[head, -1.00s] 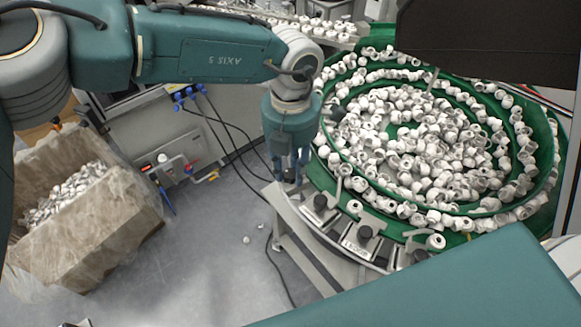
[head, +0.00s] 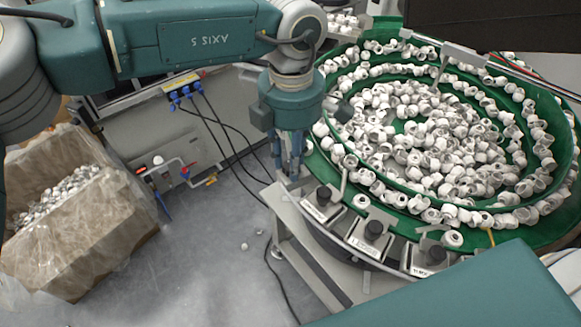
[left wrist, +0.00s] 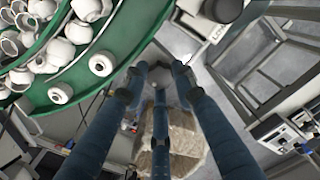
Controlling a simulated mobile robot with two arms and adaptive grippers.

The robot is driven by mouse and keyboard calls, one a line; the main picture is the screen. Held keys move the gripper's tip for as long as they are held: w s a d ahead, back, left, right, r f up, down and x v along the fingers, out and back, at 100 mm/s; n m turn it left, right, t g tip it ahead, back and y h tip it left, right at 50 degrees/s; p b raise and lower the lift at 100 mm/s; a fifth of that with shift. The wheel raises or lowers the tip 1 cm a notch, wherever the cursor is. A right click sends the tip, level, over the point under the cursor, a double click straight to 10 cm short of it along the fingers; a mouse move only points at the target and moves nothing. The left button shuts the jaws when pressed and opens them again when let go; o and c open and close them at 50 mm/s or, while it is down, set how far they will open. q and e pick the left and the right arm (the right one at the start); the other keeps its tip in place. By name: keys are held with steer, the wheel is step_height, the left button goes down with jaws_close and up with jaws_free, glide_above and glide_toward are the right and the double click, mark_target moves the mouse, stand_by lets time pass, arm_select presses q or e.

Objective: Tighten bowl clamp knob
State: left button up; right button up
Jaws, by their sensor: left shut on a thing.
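My left gripper (head: 291,172) points down at the left edge of the green feeder bowl (head: 328,172). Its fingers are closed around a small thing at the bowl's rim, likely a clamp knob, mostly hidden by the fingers. In the left wrist view the fingertips (left wrist: 160,78) come together around it, with a greyish part between them. My right gripper is not in view.
The bowl is full of white caps (head: 420,130). A box with a plastic liner (head: 90,235) stands on the floor at left. Cables and a pipe with a valve (head: 165,172) run along the cabinet. A dark panel (head: 490,20) overhangs the upper right.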

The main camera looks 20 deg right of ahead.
arm_select(q)
steer(key=m+b, duration=0.2)
steer(key=m, duration=0.1)
steer(key=shift+d+f+m, duration=0.1)
steer(key=shift+m, duration=0.3)
steer(key=m+b, duration=0.1)
steer(key=m, duration=0.2)
steer(key=shift+m+b, duration=0.3)
steer(key=m, duration=0.3)
steer(key=shift+m+b, duration=0.4)
steer(key=shift+m, duration=2.1)
steer(key=o, duration=1.2)
steer(key=shift+s, duration=0.1)
steer(key=shift+c, duration=0.2)
step_height(320, 180, up, 12)
